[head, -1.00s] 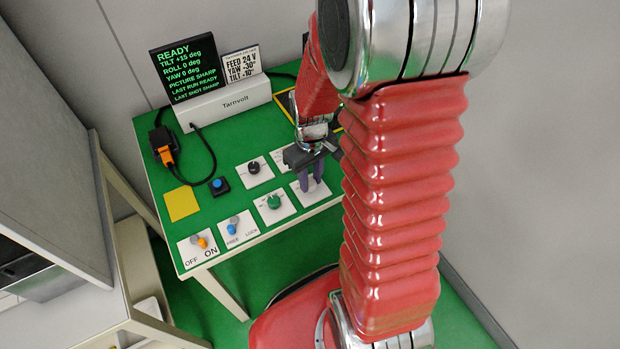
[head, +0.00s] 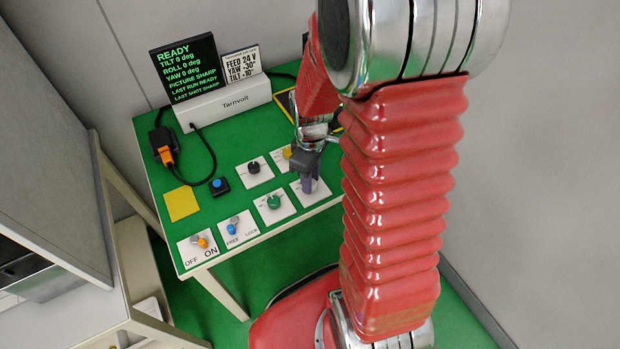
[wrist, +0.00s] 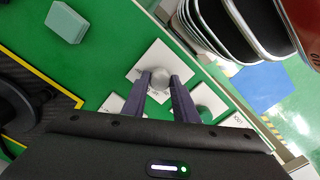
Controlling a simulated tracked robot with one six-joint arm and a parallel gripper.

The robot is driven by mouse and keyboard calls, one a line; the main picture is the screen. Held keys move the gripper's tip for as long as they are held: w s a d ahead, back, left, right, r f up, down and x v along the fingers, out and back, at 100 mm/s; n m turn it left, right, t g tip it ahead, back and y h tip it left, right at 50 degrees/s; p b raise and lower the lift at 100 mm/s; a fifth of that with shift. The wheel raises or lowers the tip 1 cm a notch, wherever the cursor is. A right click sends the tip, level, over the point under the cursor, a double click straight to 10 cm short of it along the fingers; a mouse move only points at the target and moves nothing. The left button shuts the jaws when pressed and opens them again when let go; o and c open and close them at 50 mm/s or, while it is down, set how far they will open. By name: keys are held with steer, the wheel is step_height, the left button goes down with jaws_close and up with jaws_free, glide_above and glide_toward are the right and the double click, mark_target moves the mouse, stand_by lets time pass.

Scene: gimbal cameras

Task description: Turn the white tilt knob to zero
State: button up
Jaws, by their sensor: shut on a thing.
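The white tilt knob (wrist: 160,79) sits on a white plate (wrist: 171,58) and shows between my fingertips in the wrist view. My gripper (head: 310,184) is shut on the knob, with its purple fingers pointing down at the plate near the table's front right edge. In the head view the fingers hide the knob. The dark display (head: 185,68) reads READY, TILT 0 deg, ROLL 0 deg, YAW 0 deg and PICTURE SHARP.
Plates with a black knob (head: 254,167), a green knob (head: 273,202) and a yellow knob (head: 287,152) lie close by. A blue button (head: 217,184) and two lever switches are further left. A grey-green block (wrist: 66,23) lies on the table.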

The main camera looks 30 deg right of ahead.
steer(key=o, duration=1.1)
steer(key=shift+c, duration=0.2)
steer(key=shift+r, duration=0.15)
step_height(320, 180, up, 13)
steer(key=shift+r, duration=0.2)
